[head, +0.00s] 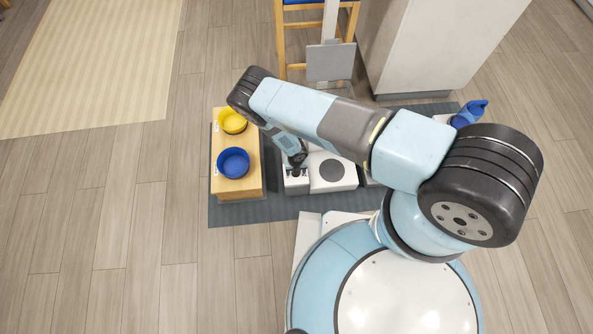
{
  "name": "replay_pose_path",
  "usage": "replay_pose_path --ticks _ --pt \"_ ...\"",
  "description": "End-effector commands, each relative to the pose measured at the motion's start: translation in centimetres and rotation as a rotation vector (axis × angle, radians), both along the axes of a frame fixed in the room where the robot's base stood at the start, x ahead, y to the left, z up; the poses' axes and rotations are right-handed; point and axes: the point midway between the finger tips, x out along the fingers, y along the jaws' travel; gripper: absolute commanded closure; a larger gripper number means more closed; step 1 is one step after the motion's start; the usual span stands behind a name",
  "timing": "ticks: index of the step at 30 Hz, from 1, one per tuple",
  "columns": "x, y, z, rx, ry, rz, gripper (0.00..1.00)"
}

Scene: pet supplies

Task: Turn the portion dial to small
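My gripper (297,172) points down over a small white unit (297,188) on the grey mat. Its tips are small and dark here, and I cannot tell whether they are open or shut. A dark part shows on top of the unit under the tips; I cannot make out whether it is the portion dial or whether the tips touch it. No dial marks or pointer can be read. Right of it is a white box (345,186) with a dark round disc (331,170) on top, partly covered by my arm.
A wooden stand (255,184) on the left holds a yellow bowl (232,121) and a blue bowl (233,162). A blue object (469,112) stands at the right end of the grey mat (235,213). Behind are a chair (281,40) and a white cabinet (440,45).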

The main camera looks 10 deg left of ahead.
Motion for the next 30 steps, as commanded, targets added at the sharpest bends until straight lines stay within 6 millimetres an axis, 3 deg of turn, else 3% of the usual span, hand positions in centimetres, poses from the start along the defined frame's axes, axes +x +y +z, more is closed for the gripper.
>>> replay_pose_path --ticks 5,21,30 --pt "0.1 0.1 1.8 0.0 -0.001 0.0 0.32" --pt "0.1 0.1 10.6 0.001 -0.001 -0.001 0.32" --pt "0.1 0.0 13.3 0.0 0.0 0.0 0.32"
